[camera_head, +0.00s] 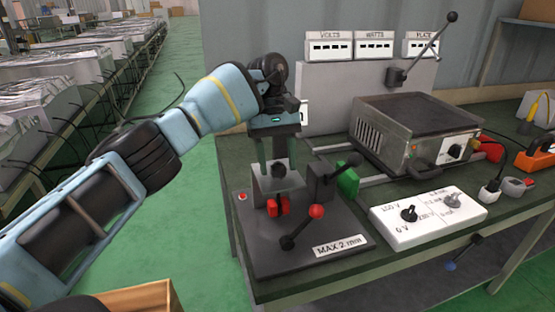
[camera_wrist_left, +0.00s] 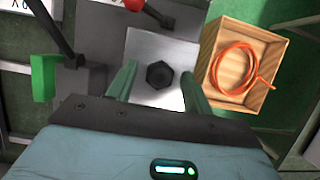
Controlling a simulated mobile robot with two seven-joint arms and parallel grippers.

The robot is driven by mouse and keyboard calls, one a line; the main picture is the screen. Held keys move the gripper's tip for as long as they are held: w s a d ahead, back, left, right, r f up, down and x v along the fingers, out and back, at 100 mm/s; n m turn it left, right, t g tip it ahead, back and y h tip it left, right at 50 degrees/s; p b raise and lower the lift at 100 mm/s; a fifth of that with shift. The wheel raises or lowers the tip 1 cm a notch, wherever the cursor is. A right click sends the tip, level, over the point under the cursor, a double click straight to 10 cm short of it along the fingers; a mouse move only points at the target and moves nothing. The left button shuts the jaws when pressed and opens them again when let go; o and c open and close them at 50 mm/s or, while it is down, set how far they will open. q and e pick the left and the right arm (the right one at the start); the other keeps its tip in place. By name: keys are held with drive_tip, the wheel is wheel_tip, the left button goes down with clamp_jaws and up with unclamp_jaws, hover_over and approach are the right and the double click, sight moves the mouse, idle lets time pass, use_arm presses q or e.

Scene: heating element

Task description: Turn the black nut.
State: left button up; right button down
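The black nut (camera_head: 278,171) sits on a pale metal block (camera_head: 265,186) on the dark machine base. In the left wrist view the nut (camera_wrist_left: 160,75) is a dark hexagon in the middle of a light square plate (camera_wrist_left: 150,45). My left gripper (camera_head: 279,163) points down over the block. Its fingers are apart, one on each side of the nut, and gaps show between them and the nut in the left wrist view. How far the fingertips are above the plate is hard to tell. My right gripper is not in view.
Beside the block are a lever with a red ball (camera_head: 317,211) and a green handle (camera_head: 347,181). A white switch panel (camera_head: 428,228) and a hot plate (camera_head: 415,115) stand to the right. A wooden box (camera_wrist_left: 222,88) with an orange cable is near the table.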

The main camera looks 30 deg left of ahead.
sight(277, 169)
use_arm(q)
wheel_tip(277, 169, up, 4)
drive_tip(key=shift+p, duration=0.45)
drive_tip(key=shift+s+d+f, duration=0.1)
drive_tip(key=shift+s+f, duration=0.1)
drive_tip(key=shift+s+d, duration=0.25)
drive_tip(key=shift+s, duration=0.25)
drive_tip(key=s+d+r+b, duration=0.1)
drive_tip(key=s+d, duration=0.5)
drive_tip(key=s, duration=0.7)
drive_tip(key=shift+d+r, duration=0.15)
drive_tip(key=shift+r, duration=0.05)
